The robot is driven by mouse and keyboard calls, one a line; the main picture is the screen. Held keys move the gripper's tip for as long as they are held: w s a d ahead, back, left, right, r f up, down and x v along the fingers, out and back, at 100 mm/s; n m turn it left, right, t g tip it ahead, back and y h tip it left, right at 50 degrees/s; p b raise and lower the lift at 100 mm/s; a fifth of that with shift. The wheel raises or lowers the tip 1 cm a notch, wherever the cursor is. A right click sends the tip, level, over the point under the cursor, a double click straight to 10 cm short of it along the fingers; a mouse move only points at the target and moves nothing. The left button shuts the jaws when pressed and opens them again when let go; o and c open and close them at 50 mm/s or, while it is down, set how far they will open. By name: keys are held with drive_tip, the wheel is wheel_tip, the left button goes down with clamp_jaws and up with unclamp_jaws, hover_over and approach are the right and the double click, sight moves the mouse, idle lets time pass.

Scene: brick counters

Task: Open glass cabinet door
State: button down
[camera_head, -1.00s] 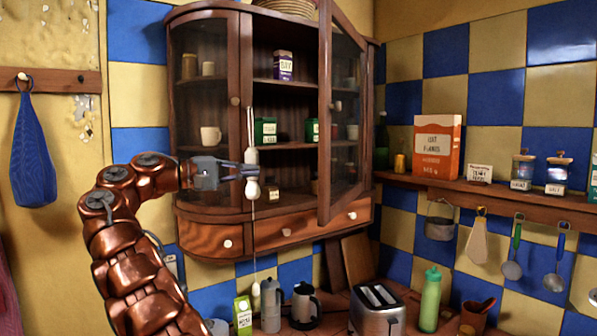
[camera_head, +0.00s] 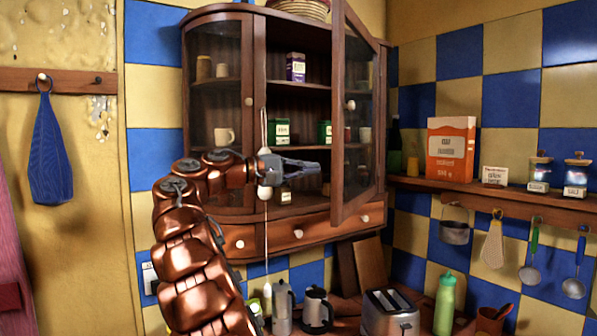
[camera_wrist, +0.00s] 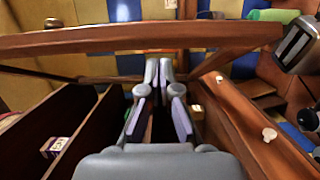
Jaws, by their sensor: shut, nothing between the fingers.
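The wooden wall cabinet (camera_head: 222,178) has its glass door (camera_head: 338,150) swung well out, hinged on the right, with the shelves exposed. A pale round knob (camera_head: 350,104) sits on the door. My gripper (camera_head: 318,166) is shut and empty, in front of the opening, pointing right toward the door's inner side. In the wrist view my gripper (camera_wrist: 158,64) has its fingertips close to the door's wooden frame (camera_wrist: 150,40), which crosses the top of the picture. I cannot tell whether they touch it.
A white cord (camera_head: 265,215) with beads hangs by my gripper. Shelves hold a purple box (camera_head: 296,67) and green tins. Below stand a toaster (camera_head: 390,312), a moka pot (camera_head: 282,306) and a green bottle (camera_head: 445,303). A shelf rail (camera_head: 500,200) runs along the right wall.

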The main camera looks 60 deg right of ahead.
drive_tip(key=shift+s, duration=1.15)
drive_tip(key=shift+s, duration=0.15)
